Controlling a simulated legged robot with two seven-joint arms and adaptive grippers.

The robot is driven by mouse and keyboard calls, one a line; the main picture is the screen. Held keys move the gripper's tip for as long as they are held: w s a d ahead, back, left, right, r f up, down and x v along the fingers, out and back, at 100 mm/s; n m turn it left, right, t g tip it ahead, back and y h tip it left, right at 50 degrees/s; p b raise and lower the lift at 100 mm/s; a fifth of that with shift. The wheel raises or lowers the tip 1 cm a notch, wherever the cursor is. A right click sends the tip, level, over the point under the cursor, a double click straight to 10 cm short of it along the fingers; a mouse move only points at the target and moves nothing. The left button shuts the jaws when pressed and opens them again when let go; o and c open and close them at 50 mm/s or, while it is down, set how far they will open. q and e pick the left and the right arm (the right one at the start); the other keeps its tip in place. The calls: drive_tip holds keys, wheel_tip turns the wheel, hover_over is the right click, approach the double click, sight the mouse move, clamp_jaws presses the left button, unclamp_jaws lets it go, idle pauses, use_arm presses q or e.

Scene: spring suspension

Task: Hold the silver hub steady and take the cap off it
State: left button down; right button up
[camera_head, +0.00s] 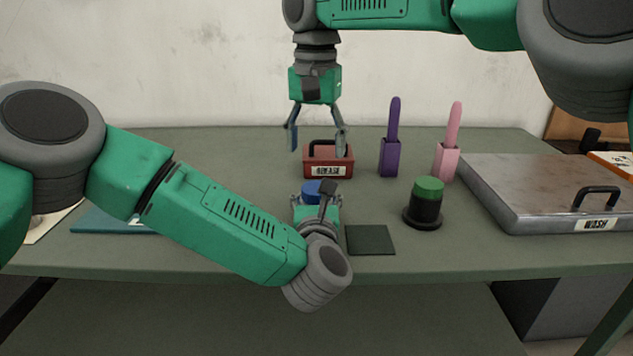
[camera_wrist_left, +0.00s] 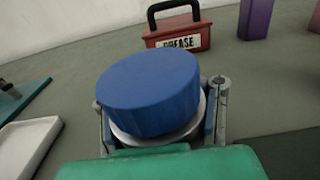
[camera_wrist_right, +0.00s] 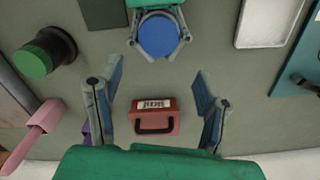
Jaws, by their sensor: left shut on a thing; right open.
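The silver hub (camera_wrist_left: 196,134) stands on the table with a blue cap (camera_wrist_left: 150,92) on top. Only its silver rim shows below the cap in the left wrist view. The cap also shows in the head view (camera_head: 312,190), partly behind my left gripper, and in the right wrist view (camera_wrist_right: 159,36). My left gripper (camera_wrist_right: 159,50) is shut around the hub, one finger on each side, below the cap. My right gripper (camera_head: 318,140) is open, empty and pointing down, above and behind the hub. The red grease box shows between its fingers in the right wrist view.
The red grease box (camera_head: 318,172) stands behind the hub. Purple (camera_head: 389,157) and pink (camera_head: 447,162) handled items and a green-topped black button (camera_head: 427,205) are to its right. The grey WASH tray (camera_head: 530,180) fills the right side. A dark square pad (camera_head: 370,240) lies in front.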

sight(313, 186)
use_arm(q)
drive_tip(key=shift+a, duration=0.1)
use_arm(e)
drive_tip(key=n, duration=0.3)
drive_tip(key=shift+s, duration=0.2)
drive_tip(key=shift+f, duration=0.1)
wheel_tip(313, 186, down, 8)
drive_tip(key=shift+r, duration=0.15)
drive_tip(key=c, duration=1.2)
drive_tip(key=n, duration=0.6)
drive_tip(key=shift+a+n, duration=0.2)
drive_tip(key=shift+n, duration=0.1)
use_arm(q)
drive_tip(key=shift+a+f, duration=0.1)
use_arm(e)
drive_tip(key=shift+s+r, duration=0.15)
